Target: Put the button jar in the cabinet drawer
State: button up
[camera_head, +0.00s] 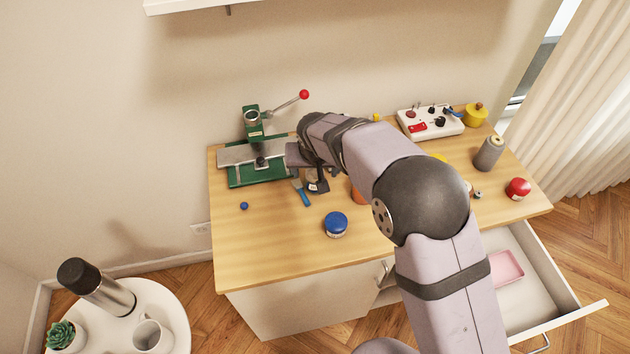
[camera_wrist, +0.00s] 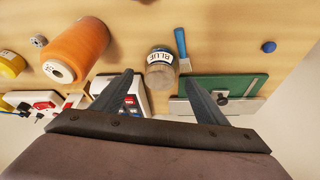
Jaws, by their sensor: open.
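A jar with a label reading BLUE (camera_wrist: 160,68) stands on the table just beyond my fingers in the wrist view. In the head view, a dark labelled shape (camera_head: 317,184) beside the brush seems to be this jar, partly hidden by my arm. A blue-lidded jar (camera_head: 336,225) stands nearer the table's front edge. I cannot tell which is the button jar. My gripper (camera_wrist: 160,82) is open and empty, its fingers spread to either side of the labelled jar; contact is not visible. The cabinet drawer (camera_head: 530,262) is pulled open at the right, with a pink tray (camera_head: 507,268) inside.
A blue-handled brush (camera_wrist: 180,43) lies close beside the labelled jar. An orange spool (camera_wrist: 78,45) stands on its other side. A green press (camera_head: 262,172), a white control box (camera_head: 430,122) and a red-lidded jar (camera_head: 518,188) are on the table.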

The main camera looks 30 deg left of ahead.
aim_at(315, 173)
jog(key=shift+p+x, duration=0.7)
jog(key=shift+x, duration=1.35)
jog(key=shift+a+r, duration=0.1)
jog(key=c, duration=1.3)
notch_tip(315, 173, up, 10)
jog(key=b, duration=0.2)
jog(key=shift+b, duration=0.3)
